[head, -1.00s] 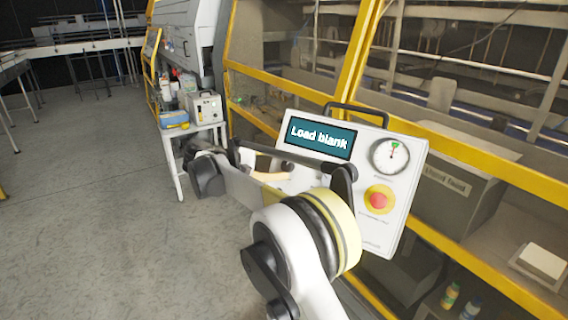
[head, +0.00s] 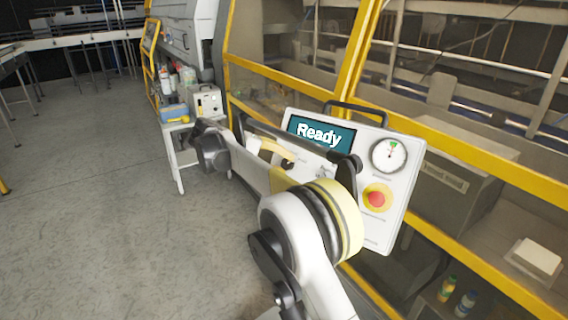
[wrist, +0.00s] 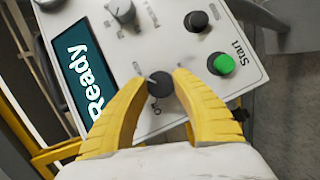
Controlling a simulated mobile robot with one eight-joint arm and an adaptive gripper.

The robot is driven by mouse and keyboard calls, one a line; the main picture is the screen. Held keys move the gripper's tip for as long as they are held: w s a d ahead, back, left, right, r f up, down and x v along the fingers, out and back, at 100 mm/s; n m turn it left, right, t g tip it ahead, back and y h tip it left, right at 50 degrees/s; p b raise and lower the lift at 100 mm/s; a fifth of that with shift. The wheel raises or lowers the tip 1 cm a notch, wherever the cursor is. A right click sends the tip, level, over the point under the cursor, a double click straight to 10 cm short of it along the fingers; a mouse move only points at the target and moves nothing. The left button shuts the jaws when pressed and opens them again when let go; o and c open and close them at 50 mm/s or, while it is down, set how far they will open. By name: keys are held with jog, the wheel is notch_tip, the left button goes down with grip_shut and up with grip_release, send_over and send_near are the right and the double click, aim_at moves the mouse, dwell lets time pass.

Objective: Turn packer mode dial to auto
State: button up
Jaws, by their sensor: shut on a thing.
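The white packer control panel (head: 398,205) hangs on the yellow machine frame in the head view. Its screen (head: 320,135) reads "Ready", as does the screen in the wrist view (wrist: 84,75). In the wrist view, my gripper's (wrist: 162,80) yellow fingers are closed on a dark round knob (wrist: 159,84) low on the panel. A grey pointer knob (wrist: 121,11), a black knob (wrist: 196,21) and a green Start button (wrist: 222,63) sit beyond the fingers. My arm hides the panel's lower left in the head view.
A round gauge (head: 389,155) and a red emergency button (head: 376,198) on a yellow base are at the panel's right. A black handle (head: 357,108) tops the panel. A small white table (head: 178,128) with bottles stands behind my arm. The left floor is clear.

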jog(key=shift+f, duration=0.1)
jog(key=o, duration=1.2)
jog(key=shift+d, duration=0.1)
jog(key=v, duration=1.2)
